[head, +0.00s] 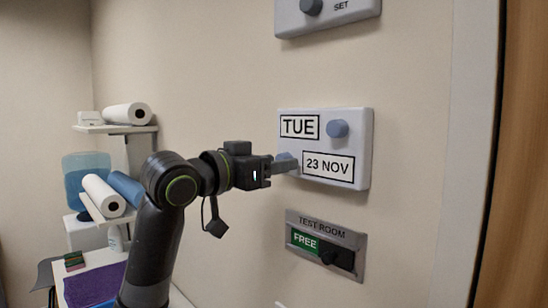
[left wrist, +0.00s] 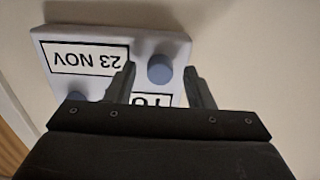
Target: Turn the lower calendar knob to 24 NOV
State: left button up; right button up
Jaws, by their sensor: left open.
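The white calendar box (head: 365,125) is on the wall, with windows reading TUE (head: 299,126) and 23 NOV (head: 329,167). Its lower blue-grey knob (left wrist: 160,69) sits beside the 23 NOV window and is partly hidden by my gripper in the head view. The upper knob (head: 337,129) is right of TUE. My left gripper (head: 285,165) is open at the lower knob. In the left wrist view, the picture is upside down and the knob lies between the two fingertips (left wrist: 160,75), with a gap on each side. My right gripper is not in view.
Above is another white box (head: 330,15) with a knob marked SET. Below is a TEST ROOM sign (head: 325,243) showing FREE. A door frame (head: 465,150) is at the right. At the left stand shelves with paper rolls (head: 128,113) and a blue container (head: 85,175).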

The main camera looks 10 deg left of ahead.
pick_arm(q)
jog(key=shift+w+d, duration=0.1)
jog(key=shift+w, duration=0.05)
jog(key=c, duration=1)
jog(key=shift+m+b, duration=0.7)
jog(key=shift+m, duration=3.1)
